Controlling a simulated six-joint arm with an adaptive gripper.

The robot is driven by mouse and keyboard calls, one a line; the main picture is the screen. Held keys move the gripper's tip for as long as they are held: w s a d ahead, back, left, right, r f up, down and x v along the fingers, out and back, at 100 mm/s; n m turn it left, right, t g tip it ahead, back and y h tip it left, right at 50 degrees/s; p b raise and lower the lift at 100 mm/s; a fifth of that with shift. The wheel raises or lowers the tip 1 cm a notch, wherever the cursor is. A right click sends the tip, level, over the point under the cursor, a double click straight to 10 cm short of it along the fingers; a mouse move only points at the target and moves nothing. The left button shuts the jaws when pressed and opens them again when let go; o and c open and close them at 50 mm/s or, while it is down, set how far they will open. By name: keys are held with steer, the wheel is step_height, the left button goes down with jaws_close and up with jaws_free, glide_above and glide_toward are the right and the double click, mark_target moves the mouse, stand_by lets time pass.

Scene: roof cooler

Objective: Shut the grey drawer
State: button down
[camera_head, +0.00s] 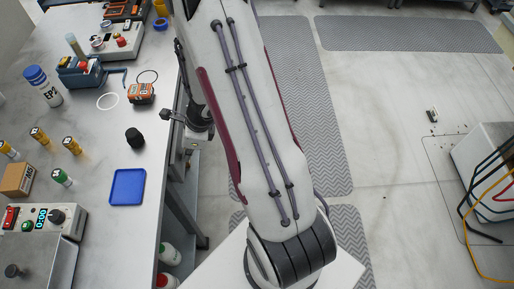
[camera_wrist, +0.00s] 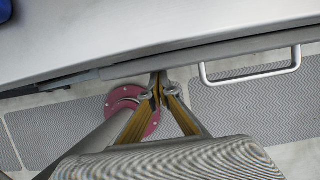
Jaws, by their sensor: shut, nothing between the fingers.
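The grey drawer (camera_wrist: 225,52) shows in the wrist view as a narrow grey strip below the bench top's edge. It stands out a little past that edge. Its pale bar handle (camera_wrist: 250,75) is on the right. My gripper (camera_wrist: 160,80) is shut and empty, its fingertips at the drawer's front, left of the handle. I cannot tell whether they touch it. In the head view my arm covers this area, and the drawer cannot be made out.
The bench top (camera_head: 100,155) holds a blue tray (camera_head: 128,187), a black knob-like item (camera_head: 135,137), an orange meter (camera_head: 140,93) and a white-and-blue bottle (camera_head: 42,85). Patterned floor mats (camera_head: 305,100) lie beside the bench. A white box with cables (camera_head: 490,170) stands at far right.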

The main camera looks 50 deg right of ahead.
steer(key=shift+s+d, duration=0.15)
steer(key=s+d+r, duration=0.5)
steer(key=r, duration=0.4)
steer(key=shift+r, duration=0.15)
stand_by(1.0)
steer(key=shift+s+d, duration=0.1)
